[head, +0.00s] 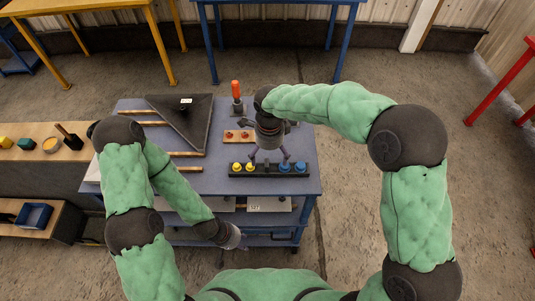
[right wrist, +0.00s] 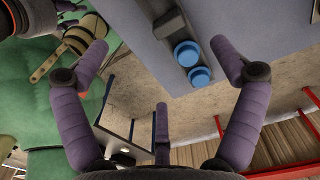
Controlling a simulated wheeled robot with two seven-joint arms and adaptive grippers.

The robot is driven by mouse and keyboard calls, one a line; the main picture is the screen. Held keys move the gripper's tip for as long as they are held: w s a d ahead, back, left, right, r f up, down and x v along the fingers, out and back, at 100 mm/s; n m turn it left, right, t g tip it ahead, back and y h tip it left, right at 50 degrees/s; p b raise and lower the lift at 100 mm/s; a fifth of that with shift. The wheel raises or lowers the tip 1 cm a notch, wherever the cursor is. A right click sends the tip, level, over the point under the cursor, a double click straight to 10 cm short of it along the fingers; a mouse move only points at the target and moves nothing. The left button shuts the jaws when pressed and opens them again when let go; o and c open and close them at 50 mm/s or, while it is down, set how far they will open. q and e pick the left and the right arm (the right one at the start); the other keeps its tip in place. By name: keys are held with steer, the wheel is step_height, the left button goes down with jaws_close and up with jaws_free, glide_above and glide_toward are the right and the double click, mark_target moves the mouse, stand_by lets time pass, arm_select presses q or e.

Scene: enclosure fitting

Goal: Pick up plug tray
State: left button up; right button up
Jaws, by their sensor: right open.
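The plug tray (head: 268,175) is a long dark bar near the front edge of the blue-grey table. Yellow plugs (head: 243,168) stand at its left and blue plugs (head: 292,167) at its right. My right gripper (head: 269,158) is over the tray's middle, between the two colours, with its fingers spread. In the right wrist view my right gripper (right wrist: 158,65) is open with nothing between its fingers, and two blue plugs (right wrist: 193,64) show beyond them. Contact with the tray cannot be told. My left gripper (head: 232,238) hangs low before the table's front edge; its jaws are unclear.
A wooden board with red pieces (head: 238,136) lies just behind the tray. An orange-handled tool (head: 236,94) stands at the back. A large dark panel (head: 182,118) lies at the back left. A side bench (head: 50,165) with small items is at the left.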

mark_target(269, 170)
steer(key=shift+w, duration=0.25)
steer(key=shift+f, duration=0.2)
step_height(269, 170, down, 5)
steer(key=shift+s+r+b, duration=0.1)
steer(key=shift+r+b, duration=0.1)
steer(key=shift+b, duration=0.35)
steer(key=shift+f+b, duration=0.7)
steer(key=shift+f, duration=2.1)
steer(key=c, duration=1.3)
